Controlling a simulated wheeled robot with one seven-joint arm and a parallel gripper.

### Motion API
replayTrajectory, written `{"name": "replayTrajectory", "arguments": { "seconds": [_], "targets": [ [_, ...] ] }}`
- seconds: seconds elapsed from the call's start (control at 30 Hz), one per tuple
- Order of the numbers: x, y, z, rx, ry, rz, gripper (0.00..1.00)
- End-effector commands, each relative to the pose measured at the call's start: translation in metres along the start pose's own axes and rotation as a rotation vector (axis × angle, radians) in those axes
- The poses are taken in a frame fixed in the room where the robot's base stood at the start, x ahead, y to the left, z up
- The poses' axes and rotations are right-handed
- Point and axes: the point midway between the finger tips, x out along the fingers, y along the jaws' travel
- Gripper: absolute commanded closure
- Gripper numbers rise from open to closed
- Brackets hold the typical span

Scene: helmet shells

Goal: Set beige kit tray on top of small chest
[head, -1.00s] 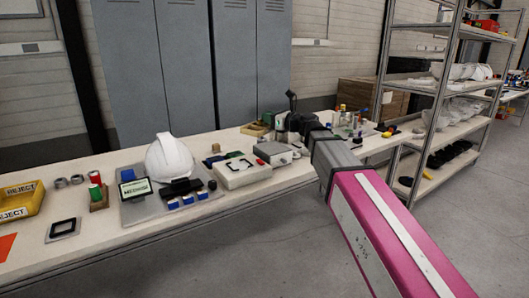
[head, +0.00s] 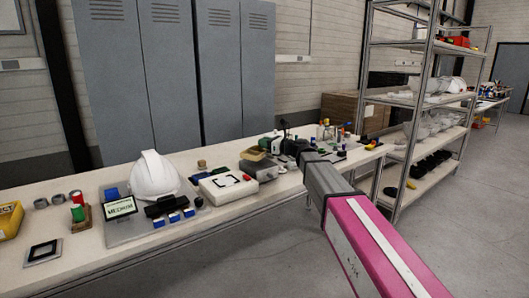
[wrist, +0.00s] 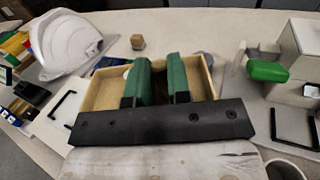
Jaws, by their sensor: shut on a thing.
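The beige kit tray (head: 254,155) is a shallow open box with wooden-looking walls. In the wrist view the tray (wrist: 105,90) spans the middle. My gripper (wrist: 160,82) is shut on its near wall with green fingers, and the tray looks empty. In the head view the tray appears over the back of a grey box (head: 264,172), which looks like the small chest. I cannot tell whether they touch.
A white box with black corner marks (head: 228,188) stands left of the grey box. Further left are a white helmet (head: 154,178) and a MEDIUM sign (head: 120,208). Small bottles and tools crowd the bench to the right. A metal shelf (head: 428,60) stands beyond.

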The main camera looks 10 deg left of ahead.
Motion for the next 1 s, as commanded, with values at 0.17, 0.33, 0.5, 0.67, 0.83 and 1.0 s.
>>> {"name": "replayTrajectory", "arguments": {
  "seconds": [0.17,0.33,0.5,0.67,0.83,1.0],
  "targets": [
    [0.0,0.001,-0.018,0.002,0.0,0.0,1.0],
    [0.0,0.001,-0.037,0.001,0.0,0.0,1.0],
    [0.0,0.001,-0.038,0.0,-0.001,0.0,1.0],
    [0.0,0.001,-0.039,0.0,0.0,0.0,1.0],
    [0.0,0.001,-0.04,0.0,0.0,0.0,0.57],
    [0.0,0.001,-0.039,0.0,0.0,0.0,0.57]
  ]
}}
